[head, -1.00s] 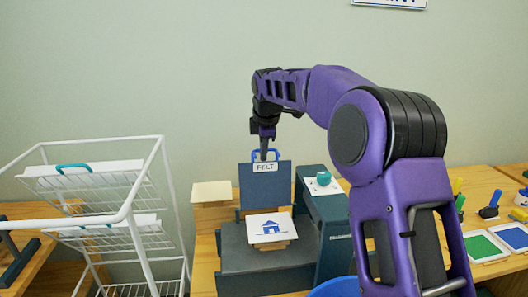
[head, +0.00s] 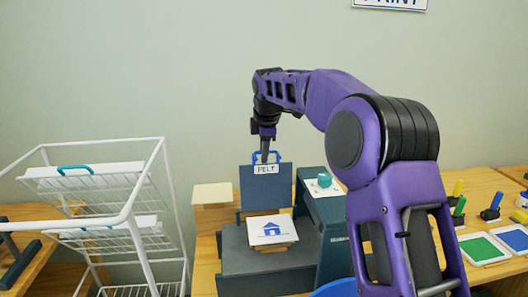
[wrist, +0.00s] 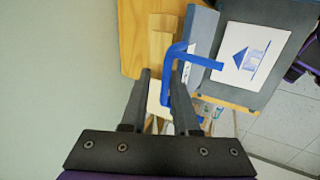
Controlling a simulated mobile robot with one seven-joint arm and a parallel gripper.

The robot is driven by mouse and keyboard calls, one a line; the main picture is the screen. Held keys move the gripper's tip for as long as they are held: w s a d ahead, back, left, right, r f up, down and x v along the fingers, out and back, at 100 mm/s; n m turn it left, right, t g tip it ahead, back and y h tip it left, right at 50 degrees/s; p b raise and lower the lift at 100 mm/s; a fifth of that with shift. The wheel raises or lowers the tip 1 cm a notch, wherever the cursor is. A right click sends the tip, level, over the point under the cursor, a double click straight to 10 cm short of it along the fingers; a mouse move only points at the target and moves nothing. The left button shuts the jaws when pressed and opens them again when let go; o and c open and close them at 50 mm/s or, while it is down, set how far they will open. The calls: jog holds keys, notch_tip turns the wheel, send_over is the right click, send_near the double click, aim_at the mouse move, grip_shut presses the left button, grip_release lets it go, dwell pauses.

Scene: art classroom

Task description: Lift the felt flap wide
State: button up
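The felt flap (head: 265,192) is a dark grey-blue panel standing upright at the back of the press, with a white FELT label (head: 266,169). A blue handle (head: 278,155) rises from its top edge. My gripper (head: 264,158) points down at this handle. In the wrist view the blue handle (wrist: 168,85) passes between the two fingers of my gripper (wrist: 160,75). The fingers are apart, with a visible gap on the left side of the bar; contact with the right finger cannot be told. A white card with a blue house (head: 269,229) lies on the press bed (head: 235,262).
A white wire rack (head: 160,200) stands at the left. A dark block with a teal knob (head: 324,180) stands right of the flap. Ink pads (head: 481,249) and rollers (head: 491,209) lie on the right table. The wall is close behind.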

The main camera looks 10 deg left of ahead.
jog(key=shift+s+d+f, duration=0.1)
jog(key=shift+s+f, duration=0.05)
jog(key=shift+f, duration=0.2)
jog(key=v, duration=1.8)
jog(key=shift+w, duration=0.25)
